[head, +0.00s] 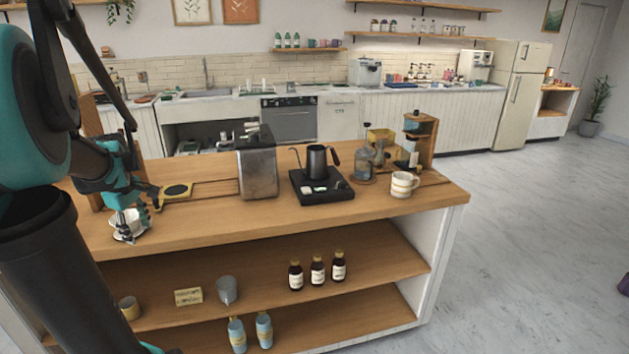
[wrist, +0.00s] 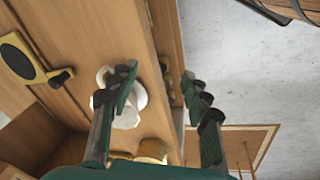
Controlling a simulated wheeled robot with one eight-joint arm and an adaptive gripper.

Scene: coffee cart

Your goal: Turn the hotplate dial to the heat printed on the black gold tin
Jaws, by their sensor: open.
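The black hotplate (head: 318,194) sits on the cart's wooden top, with a black gooseneck kettle (head: 317,160) on it. Small light marks and controls show on its front; I cannot clearly make out the dial or its setting. I cannot pick out a black gold tin for certain in either view, and no printed heat is readable. My gripper (head: 128,213) is at the left end of the cart, far left of the hotplate. In the wrist view my gripper (wrist: 159,80) is open, with nothing visible between its fingers.
A white cup (head: 125,222) is by my gripper, partly hidden by it. A steel machine (head: 257,170) stands between my gripper and the hotplate. A striped mug (head: 402,184) and glass press (head: 364,158) stand right of the hotplate. Bottles (head: 317,272) are on the shelf below.

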